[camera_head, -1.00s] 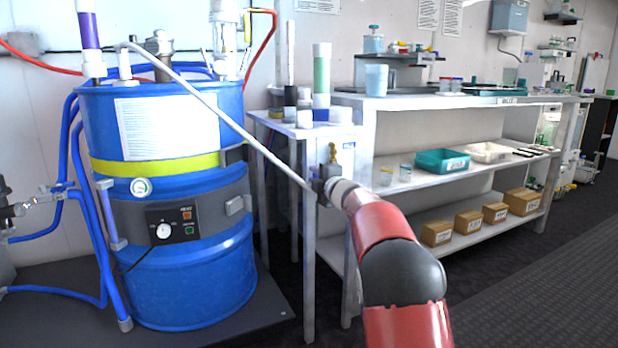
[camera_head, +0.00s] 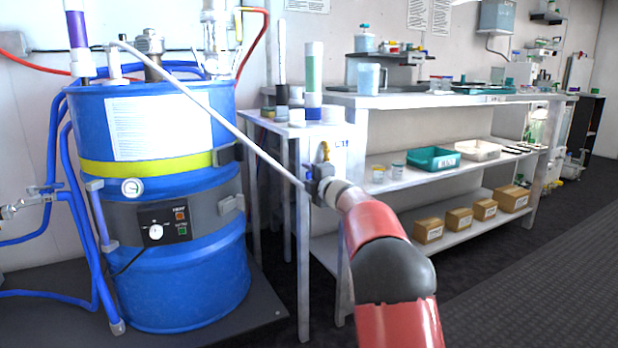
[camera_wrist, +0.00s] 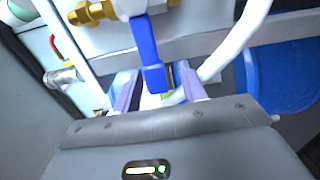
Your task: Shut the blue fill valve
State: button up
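The fill valve's blue lever handle (camera_wrist: 150,60) hangs down in the middle of the wrist view, its lower end between my two fingers. My gripper (camera_wrist: 157,88) is open, with a finger on either side of the handle and gaps visible; I cannot tell if either finger touches it. A brass fitting (camera_wrist: 92,12) is at the upper left of that view. In the head view my gripper (camera_head: 318,186) is at the small table's front, just below a brass fitting (camera_head: 325,152).
A white hose (camera_head: 225,118) runs from the blue drum (camera_head: 190,270) toward my gripper. The small table (camera_head: 300,132) holds bottles and jars. A long bench (camera_head: 420,100) with a shelf of trays and boxes stands to the right. Open floor (camera_head: 530,270) lies front right.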

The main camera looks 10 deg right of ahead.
jog(key=shift+s, duration=0.1)
jog(key=v, duration=0.7)
jog(key=shift+s+b, duration=0.25)
jog(key=shift+b, duration=0.2)
jog(key=shift+d+r, duration=0.1)
jog(key=shift+d, duration=0.05)
